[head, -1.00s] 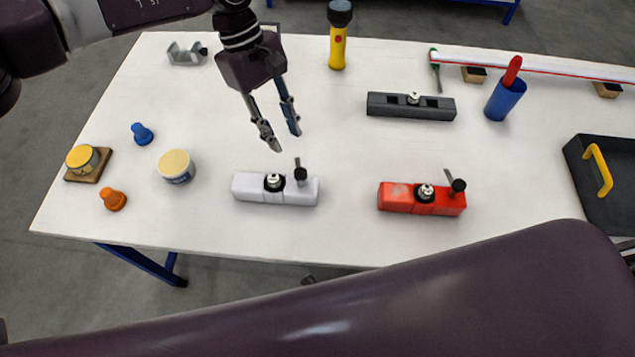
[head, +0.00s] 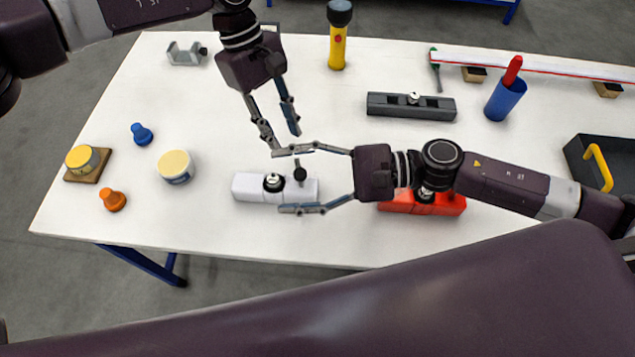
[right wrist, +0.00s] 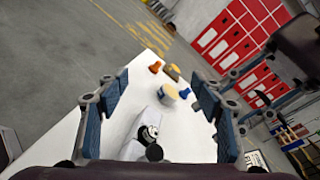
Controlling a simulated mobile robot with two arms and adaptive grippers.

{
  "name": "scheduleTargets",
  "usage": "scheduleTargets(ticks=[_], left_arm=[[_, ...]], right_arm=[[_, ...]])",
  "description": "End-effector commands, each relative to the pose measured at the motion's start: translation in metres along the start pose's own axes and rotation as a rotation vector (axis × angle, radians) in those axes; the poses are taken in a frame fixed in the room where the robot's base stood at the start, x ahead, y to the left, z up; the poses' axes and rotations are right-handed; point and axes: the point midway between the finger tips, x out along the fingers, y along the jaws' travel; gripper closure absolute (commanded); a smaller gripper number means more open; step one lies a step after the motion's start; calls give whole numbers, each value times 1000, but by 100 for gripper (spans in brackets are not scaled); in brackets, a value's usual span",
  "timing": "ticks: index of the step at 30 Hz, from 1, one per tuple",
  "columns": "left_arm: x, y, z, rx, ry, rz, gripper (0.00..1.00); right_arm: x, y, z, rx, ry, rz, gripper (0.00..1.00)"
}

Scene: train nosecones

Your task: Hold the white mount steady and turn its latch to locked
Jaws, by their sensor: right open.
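The white mount (head: 248,187) lies on the table near its front edge. A round black hub with a silver top (head: 273,182) sits on its middle, and the latch's black knob (head: 300,173) stands just right of that. My right gripper (head: 280,180) is open, with one finger on the far side of the mount and one on the near side. In the right wrist view the mount (right wrist: 160,111) shows between the spread fingers; I cannot tell whether they touch it. My left gripper (head: 287,141) is open and empty, pointing down behind the mount.
A red mount (head: 395,207) is partly hidden under my right arm. A dark grey mount (head: 385,104) lies farther back.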

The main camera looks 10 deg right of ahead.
Motion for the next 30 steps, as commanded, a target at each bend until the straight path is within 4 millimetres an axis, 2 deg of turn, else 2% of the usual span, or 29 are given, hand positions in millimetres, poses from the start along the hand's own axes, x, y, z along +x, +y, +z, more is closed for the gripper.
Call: scheduleTargets(ticks=[3,12,13,23,26,30], left_arm=[[0,0,0,0,0,0,71],[0,0,0,0,0,0,71],[0,0,0,0,0,0,71],[0,0,0,0,0,0,71],[0,0,0,0,0,0,71],[0,0,0,0,0,0,71]], right_arm=[[-20,-28,12,-109,-8,-1,39],[-57,-73,41,-324,-17,18,39],[-63,-80,39,-324,-7,19,39],[-54,-63,-30,44,83,-7,39],[-52,-53,-58,179,126,-16,39],[-45,-27,-99,382,183,-27,39]])
